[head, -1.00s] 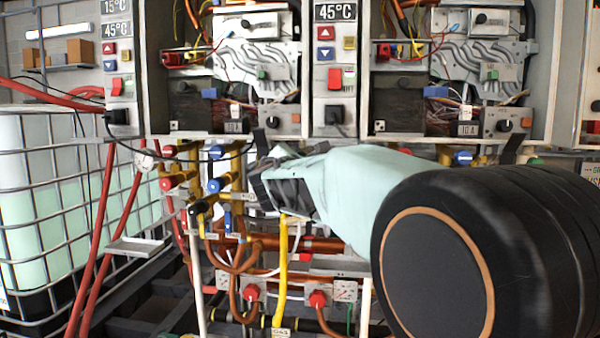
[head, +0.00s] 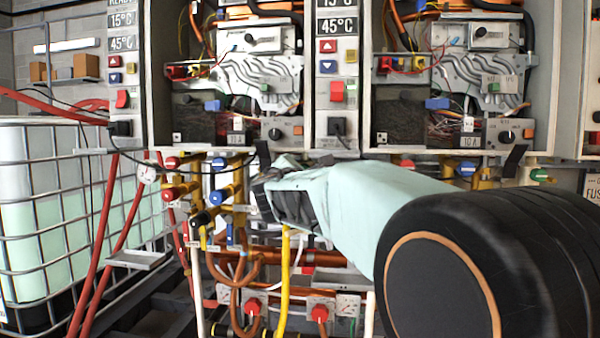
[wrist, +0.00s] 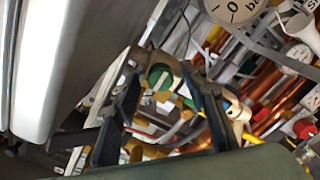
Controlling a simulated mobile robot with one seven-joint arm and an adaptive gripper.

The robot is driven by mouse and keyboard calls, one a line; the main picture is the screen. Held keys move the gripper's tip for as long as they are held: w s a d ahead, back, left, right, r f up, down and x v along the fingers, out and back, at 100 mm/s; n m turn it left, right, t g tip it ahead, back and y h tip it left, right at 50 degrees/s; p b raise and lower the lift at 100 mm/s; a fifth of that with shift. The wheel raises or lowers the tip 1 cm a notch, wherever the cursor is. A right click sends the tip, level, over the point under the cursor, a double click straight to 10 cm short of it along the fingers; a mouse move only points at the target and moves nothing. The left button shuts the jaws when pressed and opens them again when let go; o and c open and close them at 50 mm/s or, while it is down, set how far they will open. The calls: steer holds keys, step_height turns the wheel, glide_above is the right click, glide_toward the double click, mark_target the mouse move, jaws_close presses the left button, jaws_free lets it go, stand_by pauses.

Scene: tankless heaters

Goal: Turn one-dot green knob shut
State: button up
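A green knob (wrist: 160,77) with a pale bar across it shows in the wrist view, between and beyond the tips of my gripper. Any dot marking is too small to tell. My gripper (wrist: 163,68) is open, its two dark fingers spread with the knob seen in the gap. I cannot tell whether a finger touches it. In the head view my gripper (head: 262,190) is below the middle heater cabinet, beside the pipes, and my arm hides the knob in front of it. Another green knob (head: 540,175) shows at the far right under the right cabinet.
Blue valve (head: 217,197) and red valve (head: 170,194) handles sit on brass pipes left of my gripper. A yellow hose (head: 284,270) hangs below it. The open heater cabinets (head: 340,150) are just above. A gauge (wrist: 232,10) is close by in the wrist view.

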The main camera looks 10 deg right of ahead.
steer(key=v, duration=0.7)
steer(key=shift+s, duration=0.25)
